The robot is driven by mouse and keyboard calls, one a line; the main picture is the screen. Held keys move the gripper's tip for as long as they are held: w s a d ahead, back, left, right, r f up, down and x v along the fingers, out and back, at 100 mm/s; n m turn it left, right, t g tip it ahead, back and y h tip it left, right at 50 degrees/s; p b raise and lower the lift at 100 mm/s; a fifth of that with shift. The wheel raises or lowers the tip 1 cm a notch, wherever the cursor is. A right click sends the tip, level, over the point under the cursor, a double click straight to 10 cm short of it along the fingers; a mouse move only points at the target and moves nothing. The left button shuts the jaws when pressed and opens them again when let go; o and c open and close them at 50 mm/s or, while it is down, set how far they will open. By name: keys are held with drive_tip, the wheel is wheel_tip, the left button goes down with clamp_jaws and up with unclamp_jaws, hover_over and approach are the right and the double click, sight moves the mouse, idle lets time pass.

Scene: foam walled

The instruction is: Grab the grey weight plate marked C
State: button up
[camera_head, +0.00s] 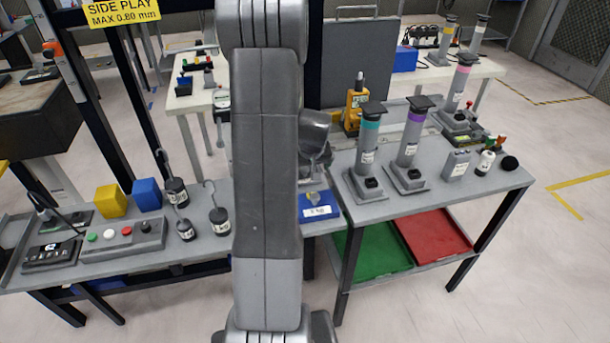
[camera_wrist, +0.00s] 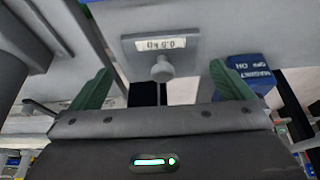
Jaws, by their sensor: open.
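In the wrist view a grey plate (camera_wrist: 192,56) with a white label lies ahead of my gripper (camera_wrist: 160,69). The label is upside down and seems to read 0.5 kg; I see no letter C on it. A round grey knob (camera_wrist: 161,69) sticks out at the plate's near edge. The two green fingers stand apart, one on each side of the knob, with nothing held between them. I cannot tell the exact gap in depth. In the head view my arm hides the gripper, and I cannot make out this plate there.
A blue magnet block (camera_wrist: 252,70) stands close by the right finger. In the head view, black hooked weights (camera_head: 185,229) and a button box (camera_head: 122,238) sit on the left bench. Grey posts (camera_head: 368,150) stand on the right bench, above a green tray (camera_head: 372,252) and a red tray (camera_head: 434,238).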

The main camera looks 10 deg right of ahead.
drive_tip(key=shift+x, duration=1.6)
drive_tip(key=shift+a, duration=0.15)
drive_tip(key=shift+c, duration=0.4)
drive_tip(key=shift+r, duration=0.1)
drive_tip(key=c, duration=1.2)
